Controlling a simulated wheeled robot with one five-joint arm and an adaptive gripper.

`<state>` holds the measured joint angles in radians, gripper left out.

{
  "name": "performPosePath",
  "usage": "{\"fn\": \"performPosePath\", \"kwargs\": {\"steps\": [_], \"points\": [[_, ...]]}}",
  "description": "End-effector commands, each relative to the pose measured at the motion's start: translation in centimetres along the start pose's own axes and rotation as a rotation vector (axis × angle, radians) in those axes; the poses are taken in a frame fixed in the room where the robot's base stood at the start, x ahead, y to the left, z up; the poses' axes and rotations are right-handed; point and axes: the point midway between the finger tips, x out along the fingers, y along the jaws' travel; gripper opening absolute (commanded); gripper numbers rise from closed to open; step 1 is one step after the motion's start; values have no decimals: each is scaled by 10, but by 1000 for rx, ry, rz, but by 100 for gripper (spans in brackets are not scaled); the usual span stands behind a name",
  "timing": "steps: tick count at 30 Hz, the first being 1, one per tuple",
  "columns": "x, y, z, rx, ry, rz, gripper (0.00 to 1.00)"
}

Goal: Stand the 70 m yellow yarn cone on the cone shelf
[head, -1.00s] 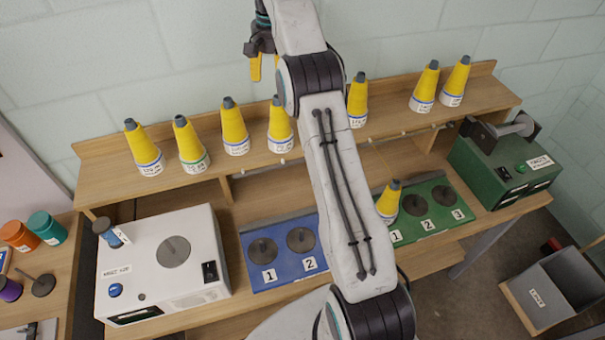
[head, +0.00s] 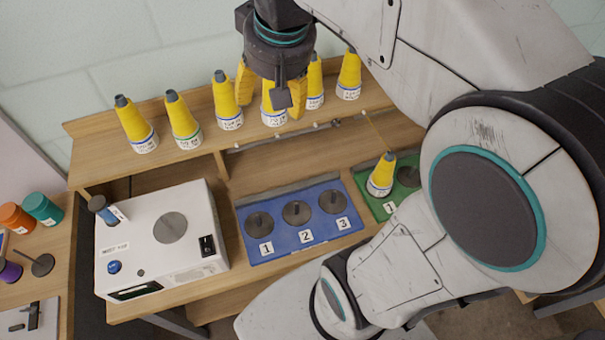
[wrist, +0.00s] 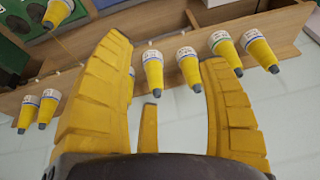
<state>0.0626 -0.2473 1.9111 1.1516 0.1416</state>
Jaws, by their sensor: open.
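Several yellow yarn cones with grey tips stand upright in a row on the wooden cone shelf (head: 205,150). The labels are too small to read, so I cannot tell which cone is the 70 m one. My gripper (head: 270,97) is open and empty, in front of one shelf cone (head: 273,118) that its fingers partly hide. In the wrist view, shelf cones (wrist: 153,68) and (wrist: 188,66) show between and beyond the spread fingers (wrist: 164,50), apart from them. Another yellow cone (head: 381,176) stands on the green board (head: 371,200), near label 1.
A blue board (head: 270,245) with three dark discs is empty. A white machine (head: 190,255) stands left of it. A thin yellow thread runs from the board cone to a guide on the shelf front. My arm hides the right part of the shelf and green board.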

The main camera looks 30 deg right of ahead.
Motion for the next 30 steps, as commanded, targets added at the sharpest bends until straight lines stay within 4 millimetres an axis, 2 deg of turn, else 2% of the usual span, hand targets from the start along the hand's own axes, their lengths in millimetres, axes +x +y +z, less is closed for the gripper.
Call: {"fn": "performPosePath", "kwargs": {"steps": [1, 6, 12, 18, 30], "points": [[0, 0, 19, -24, 17, -6, 68], [9, 2, 72, -101, 64, -19, 68], [24, 6, 116, -165, 103, -29, 68], [34, 8, 136, -196, 122, -33, 68], [36, 9, 140, -203, 125, -34, 68]]}}
